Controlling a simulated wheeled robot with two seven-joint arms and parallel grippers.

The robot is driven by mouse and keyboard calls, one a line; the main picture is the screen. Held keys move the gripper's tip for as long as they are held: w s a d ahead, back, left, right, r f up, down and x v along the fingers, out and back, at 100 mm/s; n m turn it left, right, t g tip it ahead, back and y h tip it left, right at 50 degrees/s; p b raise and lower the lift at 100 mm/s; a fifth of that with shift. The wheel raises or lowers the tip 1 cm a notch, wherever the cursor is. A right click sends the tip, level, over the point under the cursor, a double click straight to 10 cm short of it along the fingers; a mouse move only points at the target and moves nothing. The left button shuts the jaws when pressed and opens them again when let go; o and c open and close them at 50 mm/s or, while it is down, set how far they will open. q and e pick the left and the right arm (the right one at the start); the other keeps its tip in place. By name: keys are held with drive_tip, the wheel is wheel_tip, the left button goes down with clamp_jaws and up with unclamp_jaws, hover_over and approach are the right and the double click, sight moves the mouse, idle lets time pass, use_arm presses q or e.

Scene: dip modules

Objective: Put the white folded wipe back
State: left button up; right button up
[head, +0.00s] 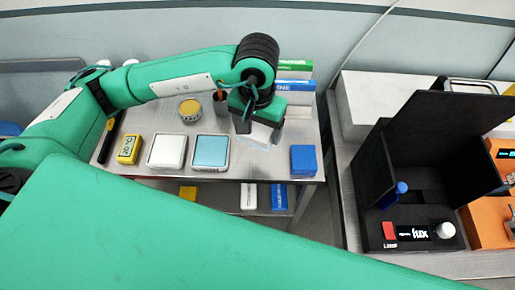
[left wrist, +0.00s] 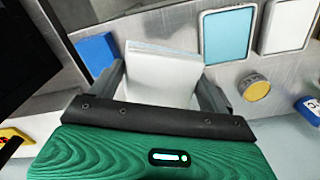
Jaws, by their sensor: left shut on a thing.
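The white folded wipe (left wrist: 162,75) stands between the fingers of my left gripper (left wrist: 165,92) in the left wrist view. In the head view my left gripper (head: 252,122) points down over the right part of the metal table (head: 262,168), shut on the wipe (head: 260,138). The arm hides part of the wipe there. I cannot tell whether its lower edge touches the table. A square tray with a white top (head: 166,151) and one with a light blue top (head: 210,151) lie to the left. My right gripper is out of view.
A blue block (head: 303,160) sits at the table's right edge. A yellow round tin (head: 190,109), a dark cup (head: 221,103) and a yellow box (head: 128,149) stand around the trays. Green and blue boxes (head: 296,85) stand behind the gripper. A black lamp unit (head: 408,232) is at right.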

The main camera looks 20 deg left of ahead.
use_arm(q)
drive_tip(key=p, duration=0.2)
hover_over(257, 160)
wheel_tip(257, 160, down, 8)
drive_tip(key=shift+r, duration=0.1)
wheel_tip(257, 160, down, 4)
drive_tip(key=shift+f+p, duration=0.1)
drive_tip(key=shift+p, duration=0.4)
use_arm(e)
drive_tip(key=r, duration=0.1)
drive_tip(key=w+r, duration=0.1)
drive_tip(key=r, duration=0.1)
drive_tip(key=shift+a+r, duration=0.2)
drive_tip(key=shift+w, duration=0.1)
use_arm(q)
drive_tip(key=shift+f+b, duration=0.15)
drive_tip(key=shift+b, duration=0.15)
drive_tip(key=o, duration=0.9)
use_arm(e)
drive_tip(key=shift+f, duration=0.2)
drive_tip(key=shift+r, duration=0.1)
